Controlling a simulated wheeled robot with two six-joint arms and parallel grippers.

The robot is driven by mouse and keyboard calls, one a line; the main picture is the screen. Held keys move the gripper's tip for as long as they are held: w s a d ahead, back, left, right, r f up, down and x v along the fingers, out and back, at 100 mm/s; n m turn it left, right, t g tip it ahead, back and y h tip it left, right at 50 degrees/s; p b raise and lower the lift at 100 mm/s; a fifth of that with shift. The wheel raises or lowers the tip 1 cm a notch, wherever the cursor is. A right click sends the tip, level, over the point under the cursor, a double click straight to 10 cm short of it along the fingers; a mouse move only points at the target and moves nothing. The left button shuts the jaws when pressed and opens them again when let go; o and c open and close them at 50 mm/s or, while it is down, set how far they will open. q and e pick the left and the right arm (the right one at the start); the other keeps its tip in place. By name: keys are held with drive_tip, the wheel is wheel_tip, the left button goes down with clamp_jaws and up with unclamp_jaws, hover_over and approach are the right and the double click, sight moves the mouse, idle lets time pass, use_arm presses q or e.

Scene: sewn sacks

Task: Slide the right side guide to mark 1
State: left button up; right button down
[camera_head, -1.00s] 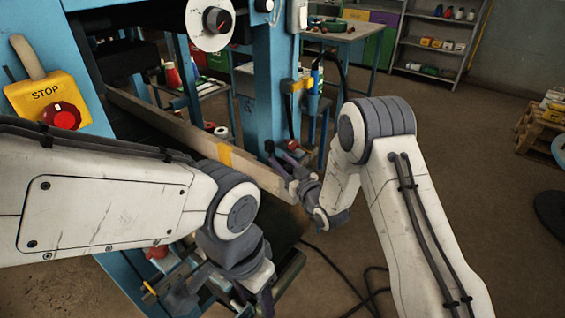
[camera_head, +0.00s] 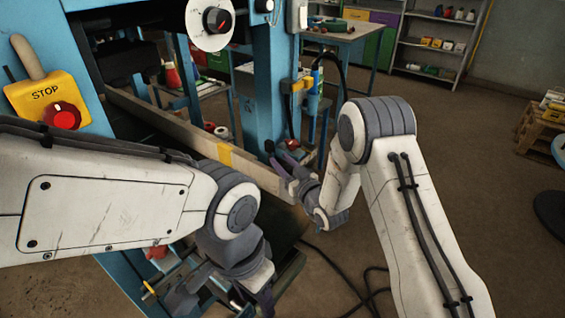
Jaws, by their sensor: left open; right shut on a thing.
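A long pale board with a yellow band (camera_head: 190,138), apparently the right side guide, runs from the dark inside of the blue machine towards the lower right. My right gripper (camera_head: 279,163) is at the board's near right end. Its purple-grey fingers are shut on the board there; the exact contact is small and partly hidden. No numbered mark is readable. My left gripper (camera_head: 218,298) is open at the bottom of the view, below the board and in front of the machine's lower frame. Its fingertips are partly cut off or hidden.
A yellow stop box (camera_head: 48,101) with a red knob is at the left. A blue post (camera_head: 268,75) stands behind the board's end. Dark cables (camera_head: 345,285) lie on the floor. A pallet (camera_head: 540,130) stands far right. The floor right of my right arm is mostly clear.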

drive_tip(key=shift+w+d, duration=0.1)
drive_tip(key=shift+d, duration=0.05)
drive_tip(key=w+d, duration=0.1)
drive_tip(key=w+d+b, duration=0.1)
drive_tip(key=shift+w+r, duration=0.15)
drive_tip(key=shift+w, duration=0.2)
drive_tip(key=c, duration=0.6)
unclamp_jaws()
drive_tip(key=shift+d, duration=0.1)
drive_tip(key=shift+o, duration=0.4)
